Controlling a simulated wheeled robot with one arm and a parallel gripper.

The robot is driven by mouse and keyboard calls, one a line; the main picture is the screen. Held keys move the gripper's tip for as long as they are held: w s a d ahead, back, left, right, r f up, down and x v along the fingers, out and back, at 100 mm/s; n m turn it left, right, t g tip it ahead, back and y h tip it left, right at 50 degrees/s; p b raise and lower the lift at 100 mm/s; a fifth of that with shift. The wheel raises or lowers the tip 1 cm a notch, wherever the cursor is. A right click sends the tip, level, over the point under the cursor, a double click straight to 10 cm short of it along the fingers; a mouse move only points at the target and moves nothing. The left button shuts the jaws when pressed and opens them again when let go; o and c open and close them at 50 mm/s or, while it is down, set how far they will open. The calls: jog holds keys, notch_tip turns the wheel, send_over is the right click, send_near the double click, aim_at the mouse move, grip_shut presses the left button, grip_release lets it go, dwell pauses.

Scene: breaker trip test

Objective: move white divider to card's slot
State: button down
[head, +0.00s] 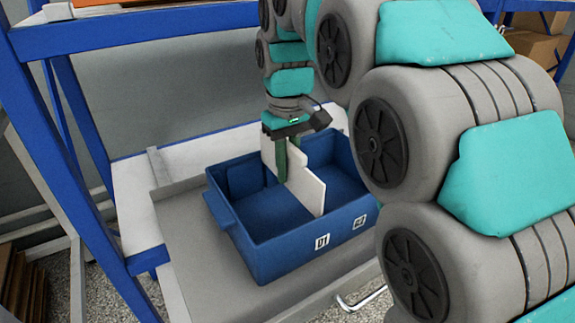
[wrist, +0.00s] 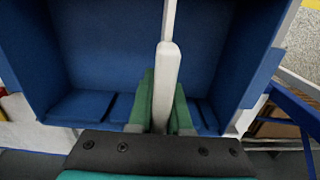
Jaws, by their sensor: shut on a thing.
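The white divider (head: 305,187) stands upright in the blue bin (head: 262,268), crossing it and splitting its inside into a left and a right part. My gripper (head: 282,168) is above the bin with its green fingers shut on the divider. In the wrist view the divider (wrist: 166,85) runs edge-on between the green fingers of my gripper (wrist: 160,105). The divider's lower edge is hidden in the bin, so I cannot tell whether it sits in a slot. The card (head: 322,242) on the bin's front wall reads like "07"; a second card (head: 358,221) is to its right.
The bin stands on a grey tray-like surface (head: 185,250) with a pale raised rim. Blue rack posts (head: 85,150) rise at the left and a blue beam (head: 130,30) crosses above. Cardboard boxes (head: 535,45) are at the back right.

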jog(key=shift+f+b, duration=1.5)
jog(key=shift+f, duration=2.45)
jog(key=c, duration=0.8)
grip_release()
jog(key=shift+o, duration=0.2)
jog(key=shift+r, duration=3.9)
